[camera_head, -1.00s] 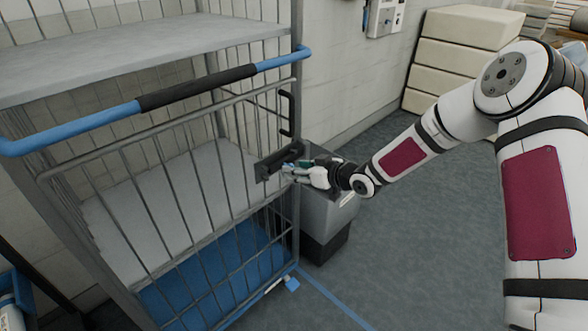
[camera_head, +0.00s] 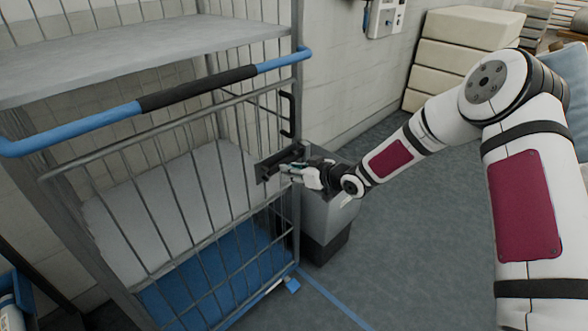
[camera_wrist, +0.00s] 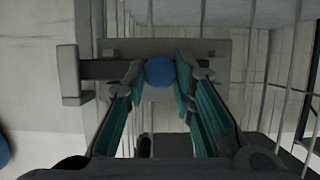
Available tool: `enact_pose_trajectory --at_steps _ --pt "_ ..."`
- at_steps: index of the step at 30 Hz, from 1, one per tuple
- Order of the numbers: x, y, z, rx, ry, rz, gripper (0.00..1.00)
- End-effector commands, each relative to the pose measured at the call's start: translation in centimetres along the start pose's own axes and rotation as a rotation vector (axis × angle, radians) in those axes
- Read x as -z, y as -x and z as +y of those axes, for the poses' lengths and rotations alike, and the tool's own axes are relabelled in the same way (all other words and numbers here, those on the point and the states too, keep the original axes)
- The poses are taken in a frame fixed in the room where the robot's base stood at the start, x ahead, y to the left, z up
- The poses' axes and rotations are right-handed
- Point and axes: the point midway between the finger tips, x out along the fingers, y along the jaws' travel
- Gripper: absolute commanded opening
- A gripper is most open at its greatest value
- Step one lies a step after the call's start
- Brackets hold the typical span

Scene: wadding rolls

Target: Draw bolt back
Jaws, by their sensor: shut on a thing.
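The dark bolt (camera_head: 272,167) sits on the gate of a wire roll cage, near its right post. In the wrist view its flat plate (camera_wrist: 215,62) lies behind a round blue knob (camera_wrist: 159,72). A dark bar (camera_wrist: 105,69) runs left from the knob to a grey bracket (camera_wrist: 68,76). My gripper (camera_head: 287,169) is at the bolt, and in the wrist view its teal-padded fingers (camera_wrist: 160,80) are shut on the blue knob from both sides. The bar's end at the bracket is hard to make out.
The roll cage has a blue handle rail (camera_head: 95,122), a grey shelf (camera_head: 130,52) and vertical bars. A grey bin (camera_head: 322,222) stands close behind my gripper. Cream stacked blocks (camera_head: 455,60) are at the back wall. The floor (camera_head: 420,230) to the right is clear.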

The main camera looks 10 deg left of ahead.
Motion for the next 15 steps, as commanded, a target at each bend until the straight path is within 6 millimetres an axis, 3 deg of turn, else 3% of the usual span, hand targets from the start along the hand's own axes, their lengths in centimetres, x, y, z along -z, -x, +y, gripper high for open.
enact_pose_trajectory --at_steps 1,6,15 --pt "0.1 0.0 -1.4 0.01 -0.001 -0.001 0.0" --pt "0.1 0.0 -4.2 0.008 0.0 -0.001 0.0" --pt "0.0 -0.1 -4.7 0.007 0.001 -0.001 0.0"
